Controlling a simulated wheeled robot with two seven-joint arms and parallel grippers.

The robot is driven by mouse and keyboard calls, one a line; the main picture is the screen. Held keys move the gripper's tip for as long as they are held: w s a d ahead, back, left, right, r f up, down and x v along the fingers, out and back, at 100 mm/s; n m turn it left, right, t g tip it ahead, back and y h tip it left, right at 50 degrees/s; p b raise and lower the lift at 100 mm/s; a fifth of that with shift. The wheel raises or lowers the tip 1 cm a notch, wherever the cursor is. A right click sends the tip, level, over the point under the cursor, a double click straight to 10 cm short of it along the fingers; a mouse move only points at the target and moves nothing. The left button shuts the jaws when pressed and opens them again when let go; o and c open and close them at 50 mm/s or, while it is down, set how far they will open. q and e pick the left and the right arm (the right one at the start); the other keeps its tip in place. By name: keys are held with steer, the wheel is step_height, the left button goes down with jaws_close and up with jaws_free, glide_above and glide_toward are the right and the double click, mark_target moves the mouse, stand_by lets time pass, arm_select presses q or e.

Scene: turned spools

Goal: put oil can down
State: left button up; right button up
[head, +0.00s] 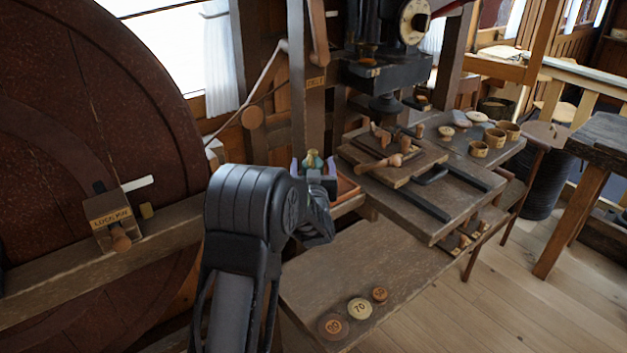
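A small green and brass-coloured thing, seemingly the oil can (313,160), shows just beyond my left gripper (314,169), near the middle of the head view. Purple-tinted fingertips stand on either side of it. My dark wrist and forearm hide its lower part, so I cannot tell whether the fingers touch it or what is under it. A shallow reddish wooden tray (348,188) lies just to the right of the gripper, partly covered by it. My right gripper is not in view.
A low grey bench (370,265) bears round tokens (359,308) near its front edge, with bare wood behind them. A machine table (430,210) with wooden tools and cups stands right. A large dark red wheel (90,130) fills the left, behind a wooden beam (170,225).

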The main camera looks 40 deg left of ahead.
arm_select(q)
steer(key=b+v, duration=0.1)
steer(key=v, duration=1)
steer(key=shift+s+d, duration=0.1)
steer(key=shift+d, duration=0.05)
steer(key=shift+o, duration=0.5)
